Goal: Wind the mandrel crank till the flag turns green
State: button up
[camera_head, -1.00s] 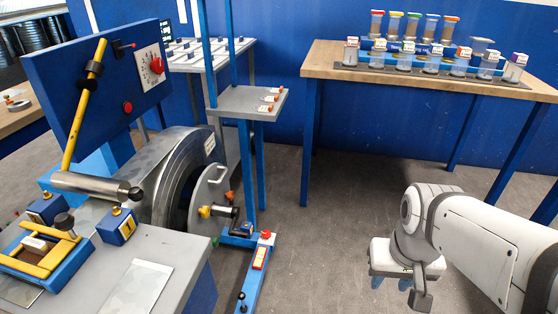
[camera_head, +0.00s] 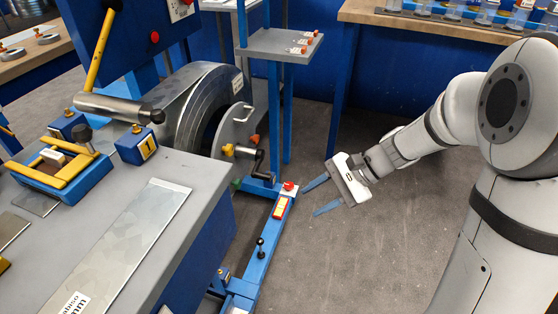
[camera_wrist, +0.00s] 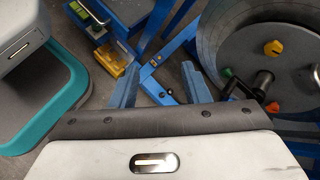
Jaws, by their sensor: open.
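The round grey mandrel plate (camera_head: 236,124) stands on the side of the machine, left of centre in the head view. Its dark crank (camera_head: 259,164) sticks out low on the right, with a yellow knob (camera_head: 228,150) beside it. In the wrist view the plate (camera_wrist: 243,55), yellow knob (camera_wrist: 274,47) and crank (camera_wrist: 263,82) are at the right. My gripper (camera_head: 318,196) is open and empty, to the right of the crank and apart from it. Its blue fingers point left; they also show in the wrist view (camera_wrist: 160,75). I cannot tell which part is the flag; small green and orange pieces sit by the plate.
A blue floor rail (camera_head: 258,250) with a red button (camera_head: 289,186) runs below the crank. A blue post with a grey shelf (camera_head: 272,44) stands behind it. The grey workbench (camera_head: 190,170) is at the left. Open floor lies around my gripper.

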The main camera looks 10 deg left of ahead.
jog(key=w+a+f+m+t+y+b, duration=0.1)
jog(key=w+a+f+m+y+b, duration=0.2)
jog(key=w+a+f+m+y, duration=0.35)
jog(key=m+t+y+b, duration=0.2)
jog(key=m+t+b, duration=0.1)
jog(key=m+t, duration=0.15)
send_near(266, 177)
jog(key=w+a+f, duration=0.1)
jog(key=a, duration=0.3)
jog(key=shift+g, duration=0.35)
jog(key=a, duration=0.2)
jog(key=a+b, duration=0.1)
jog(key=a, duration=0.1)
jog(key=a+b, duration=0.1)
jog(key=a, duration=0.1)
jog(key=shift+w+a, duration=0.25)
jog(key=shift+w, duration=0.15)
grip_shut()
jog(key=shift+d, duration=0.1)
